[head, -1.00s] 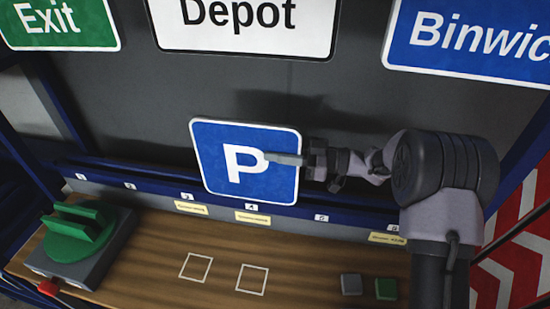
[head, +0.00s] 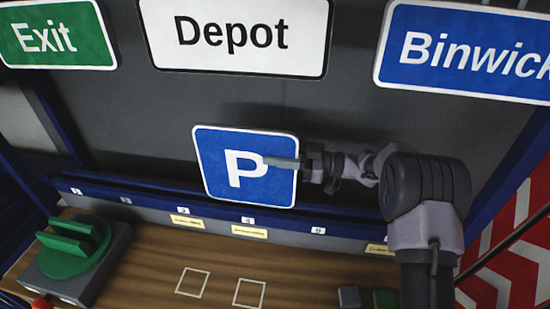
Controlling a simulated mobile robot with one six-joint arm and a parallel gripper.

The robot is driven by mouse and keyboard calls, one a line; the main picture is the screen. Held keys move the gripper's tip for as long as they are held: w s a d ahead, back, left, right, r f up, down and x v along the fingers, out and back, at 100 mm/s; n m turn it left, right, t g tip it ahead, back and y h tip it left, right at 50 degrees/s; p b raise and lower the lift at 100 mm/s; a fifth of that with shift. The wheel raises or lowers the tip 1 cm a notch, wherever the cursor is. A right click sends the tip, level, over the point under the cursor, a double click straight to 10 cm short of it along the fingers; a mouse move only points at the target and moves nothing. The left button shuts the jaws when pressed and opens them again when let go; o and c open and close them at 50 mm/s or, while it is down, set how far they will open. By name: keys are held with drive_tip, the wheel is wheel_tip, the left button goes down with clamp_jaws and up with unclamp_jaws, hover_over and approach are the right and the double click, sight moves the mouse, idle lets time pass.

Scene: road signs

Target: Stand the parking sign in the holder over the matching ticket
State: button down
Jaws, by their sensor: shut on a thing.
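The parking sign (head: 222,179) is a blue square with a white border and a white P. It is upright, slightly tilted, in front of the dark back panel. My gripper (head: 284,163) reaches in from the right and is shut on the sign, with a finger across its face. The holder is a blue rail (head: 150,206) with numbered white labels along the back of the bench. Yellow tickets show below labels 3 (head: 187,222) and 4 (head: 249,232), and another (head: 376,249) is farther right, partly behind my arm. The ticket print is too small to read. Whether the sign's lower edge touches the rail is unclear.
Exit (head: 57,36), Depot (head: 232,33) and Binwick (head: 465,50) signs hang above. Two small blocks, grey (head: 348,297) and green (head: 384,300), lie at front right. The wooden bench (head: 150,260) has two white outlined squares.

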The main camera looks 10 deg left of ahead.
drive_tip(key=shift+f+b, duration=1.25)
drive_tip(key=shift+f, duration=2)
drive_tip(key=c, duration=1.3)
unclamp_jaws()
drive_tip(key=d, duration=0.5)
drive_tip(key=d+p, duration=0.1)
drive_tip(key=d, duration=0.5)
drive_tip(key=w+d+p, duration=0.1)
drive_tip(key=d, duration=0.5)
drive_tip(key=shift+d, duration=0.25)
